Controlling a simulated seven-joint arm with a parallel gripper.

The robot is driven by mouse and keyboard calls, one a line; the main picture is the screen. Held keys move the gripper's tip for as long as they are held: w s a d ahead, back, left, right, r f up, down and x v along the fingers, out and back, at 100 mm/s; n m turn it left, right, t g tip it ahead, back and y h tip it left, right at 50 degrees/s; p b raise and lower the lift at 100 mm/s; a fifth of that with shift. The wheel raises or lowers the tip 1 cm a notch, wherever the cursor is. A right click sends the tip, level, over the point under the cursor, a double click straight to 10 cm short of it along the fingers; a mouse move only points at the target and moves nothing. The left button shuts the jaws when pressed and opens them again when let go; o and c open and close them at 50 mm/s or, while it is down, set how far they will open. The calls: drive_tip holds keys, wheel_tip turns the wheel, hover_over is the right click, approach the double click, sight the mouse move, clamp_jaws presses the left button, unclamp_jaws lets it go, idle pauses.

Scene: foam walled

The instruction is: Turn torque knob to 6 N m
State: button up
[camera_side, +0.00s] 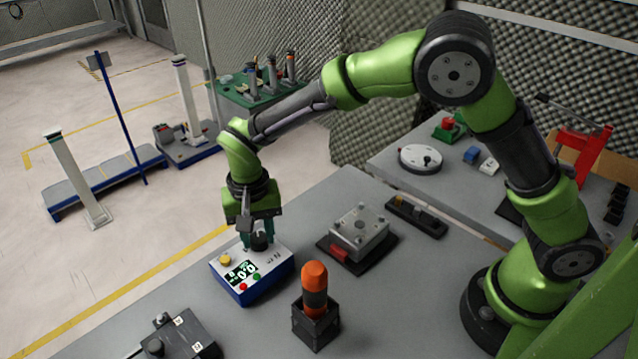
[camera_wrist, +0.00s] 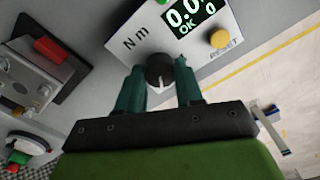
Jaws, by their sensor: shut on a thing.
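The torque unit (camera_side: 252,270) is a blue box with a white top, standing near the table's left edge in the side view. Its display (camera_wrist: 189,14) reads about "0.0" with "OK" below; the digits are partly cut off in the wrist view. The black torque knob (camera_wrist: 160,68) has a white pointer line and sits below the "N m" label. My gripper (camera_wrist: 160,88) is over the knob with its two teal fingers on either side, shut on it. In the side view my gripper (camera_side: 259,237) reaches down from above and partly hides the knob.
A yellow RESET button (camera_wrist: 220,38) is beside the display. An orange-handled tool (camera_side: 315,285) stands in a black holder in front. A metal block fixture (camera_side: 358,232) is to the right. A dark box (camera_side: 180,335) is at the front left. Bare table lies between them.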

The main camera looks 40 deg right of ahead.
sight(258, 237)
drive_tip(key=n, duration=0.5)
drive_tip(key=shift+w+n, duration=0.1)
drive_tip(key=shift+n, duration=0.2)
drive_tip(key=n, duration=0.4)
drive_tip(key=shift+n, duration=0.4)
drive_tip(key=shift+r+n, duration=0.1)
drive_tip(key=shift+n, duration=0.2)
drive_tip(key=o, duration=1)
drive_tip(key=shift+o, duration=0.2)
wheel_tip(258, 237, up, 17)
